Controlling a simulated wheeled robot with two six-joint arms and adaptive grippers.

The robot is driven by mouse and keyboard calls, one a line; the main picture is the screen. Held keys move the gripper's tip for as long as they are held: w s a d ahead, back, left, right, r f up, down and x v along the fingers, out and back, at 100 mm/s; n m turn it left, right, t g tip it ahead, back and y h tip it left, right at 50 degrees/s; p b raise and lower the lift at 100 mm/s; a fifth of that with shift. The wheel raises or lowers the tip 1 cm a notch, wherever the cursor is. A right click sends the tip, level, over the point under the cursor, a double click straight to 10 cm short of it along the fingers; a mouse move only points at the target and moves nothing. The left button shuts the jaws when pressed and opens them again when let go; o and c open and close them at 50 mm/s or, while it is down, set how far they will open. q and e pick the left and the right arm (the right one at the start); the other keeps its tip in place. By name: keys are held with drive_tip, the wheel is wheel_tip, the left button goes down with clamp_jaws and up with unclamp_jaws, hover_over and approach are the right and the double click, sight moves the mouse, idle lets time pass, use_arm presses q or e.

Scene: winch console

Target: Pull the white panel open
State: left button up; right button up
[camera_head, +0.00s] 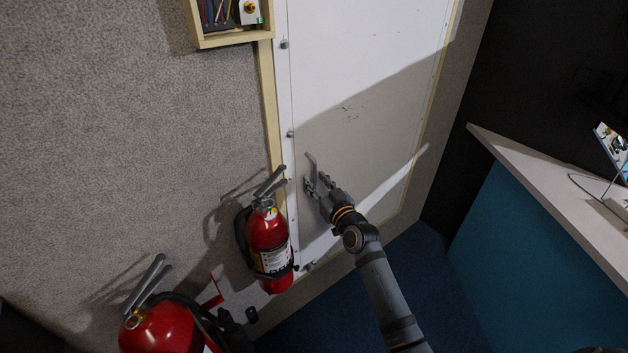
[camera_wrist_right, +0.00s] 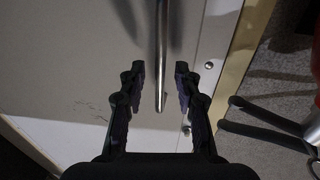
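The white panel (camera_head: 365,70) is a tall door set in a tan frame, and it looks flush with the wall. It also fills much of the right wrist view (camera_wrist_right: 80,60). A metal bar handle (camera_head: 312,165) stands on its left side. My right gripper (camera_head: 318,184) is at the handle's lower part. In the right wrist view, the handle (camera_wrist_right: 161,45) runs between the two open fingers of the gripper (camera_wrist_right: 159,85), with a gap on each side. I cannot tell the exact depth of the handle between the fingers. My left gripper is out of view.
A red fire extinguisher (camera_head: 268,235) hangs just left of the handle, close to the panel's edge. A second extinguisher (camera_head: 160,330) is at the lower left. A wiring box (camera_head: 235,40) is at the top left. A desk (camera_head: 555,175) stands right, with blue carpet (camera_head: 420,270) between.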

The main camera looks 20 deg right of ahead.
drive_tip(key=shift+w+a, duration=0.15)
drive_tip(key=shift+w, duration=0.8)
clamp_jaws()
